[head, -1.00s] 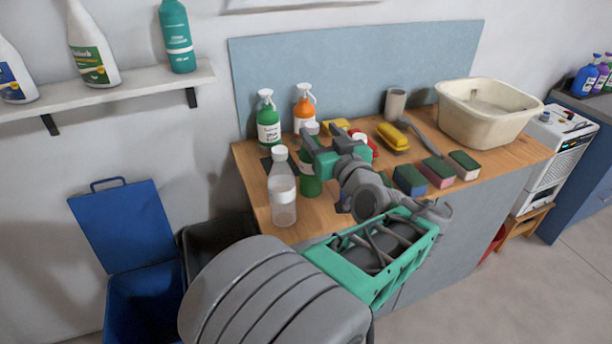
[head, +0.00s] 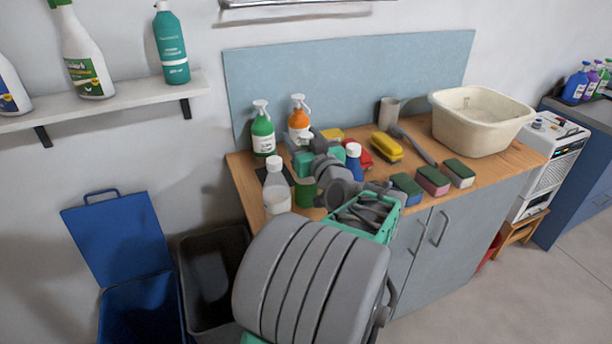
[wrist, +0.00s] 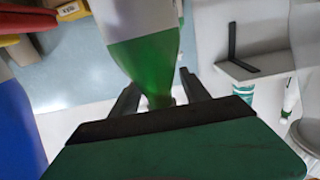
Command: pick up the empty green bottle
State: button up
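The green bottle (head: 304,192) stands on the wooden worktop, mostly hidden behind my gripper (head: 306,160) in the head view. In the wrist view, which looks upside down, the green bottle (wrist: 148,62) is large and central, with a pale label band and a tapering green shoulder. My gripper's two dark fingers (wrist: 159,84) lie on either side of its narrow end. Gaps show between the fingers and the bottle, so the gripper looks open. I cannot tell how deep the neck sits between the fingers.
Green (head: 263,133) and orange (head: 298,120) spray bottles stand behind. Sponges (head: 432,180), a yellow brush (head: 386,147) and a cream basin (head: 478,125) are farther right.

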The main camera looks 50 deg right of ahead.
grip_shut()
dwell(0.3)
dwell(0.3)
